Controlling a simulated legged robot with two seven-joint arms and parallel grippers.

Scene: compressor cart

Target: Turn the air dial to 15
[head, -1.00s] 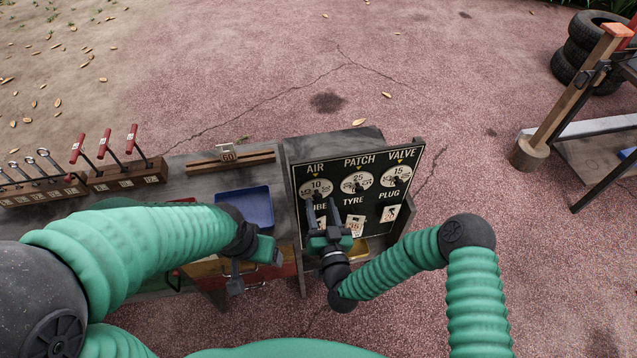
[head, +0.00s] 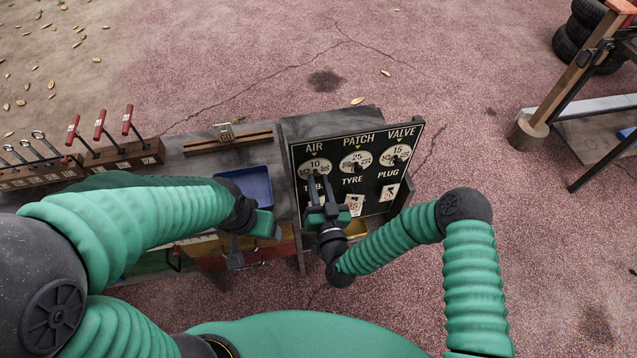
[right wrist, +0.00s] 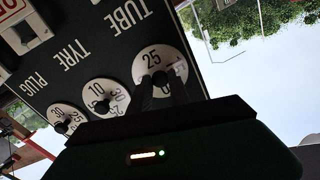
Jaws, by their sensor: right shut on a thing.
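The black board (head: 373,183) stands upright with three white dials on its upper part. The air dial (head: 314,166) is at the left under the word AIR, with 10 at its top. The patch dial (head: 356,162) shows 25 at its top and the valve dial (head: 398,155) shows 15. My right gripper (head: 319,177) is at the air dial, shut on its dark knob. In the right wrist view the air dial (right wrist: 150,61) appears inverted, its knob (right wrist: 160,77) between my fingers. My left gripper (head: 243,250) hangs left of the board, away from the dials; its jaw opening is unclear.
A blue tray (head: 246,184) lies on the cart top left of the board. Red-handled tools stand in a wooden block (head: 125,158) farther left. Tyres (head: 580,38) and a wooden post (head: 565,80) are far right. Ground behind the cart is open.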

